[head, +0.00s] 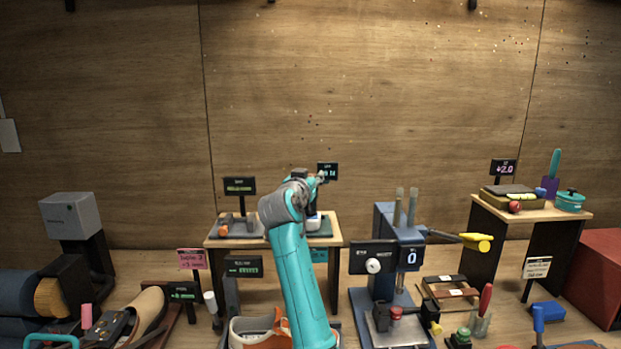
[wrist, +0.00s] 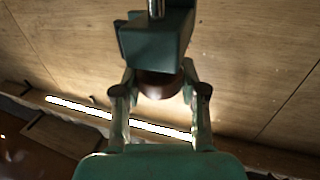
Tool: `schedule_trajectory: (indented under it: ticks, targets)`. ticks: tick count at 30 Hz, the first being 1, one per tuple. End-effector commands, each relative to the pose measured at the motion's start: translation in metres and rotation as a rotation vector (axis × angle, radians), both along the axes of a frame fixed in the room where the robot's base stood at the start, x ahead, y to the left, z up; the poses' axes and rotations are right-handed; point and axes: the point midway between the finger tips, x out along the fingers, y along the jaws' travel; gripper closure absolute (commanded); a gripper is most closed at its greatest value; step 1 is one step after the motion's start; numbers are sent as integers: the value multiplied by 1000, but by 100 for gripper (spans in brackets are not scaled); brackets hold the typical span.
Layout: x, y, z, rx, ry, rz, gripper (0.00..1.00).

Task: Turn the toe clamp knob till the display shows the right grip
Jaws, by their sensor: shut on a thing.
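In the wrist view my gripper (wrist: 160,78) has its two fingers on either side of a dark brown, rounded knob (wrist: 160,87), shut on it. The knob sits against a dark green block (wrist: 158,42) with a metal rod at its top. In the head view my teal arm reaches up to the small back table, and my gripper (head: 318,180) is there, small and partly hidden by the arm. A small black display (head: 327,171) with pale cyan characters stands just behind it; its reading is too small to make out. The knob is hidden in the head view.
The small wooden back table (head: 334,236) also holds a grey tray and another black display (head: 239,186) at left. A blue press with a yellow-ended lever (head: 477,242) stands to the right. An orange-and-white sneaker (head: 248,339) is low in front, beside my arm.

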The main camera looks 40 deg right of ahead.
Motion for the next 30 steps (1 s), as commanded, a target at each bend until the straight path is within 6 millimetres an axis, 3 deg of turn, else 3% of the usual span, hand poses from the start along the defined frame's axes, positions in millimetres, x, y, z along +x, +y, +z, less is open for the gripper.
schedule_trajectory:
  ticks: [15,30]
  targets:
    - [1,1,-1,1,3,-320,93]
    - [0,0,-2,1,4,-375,93]
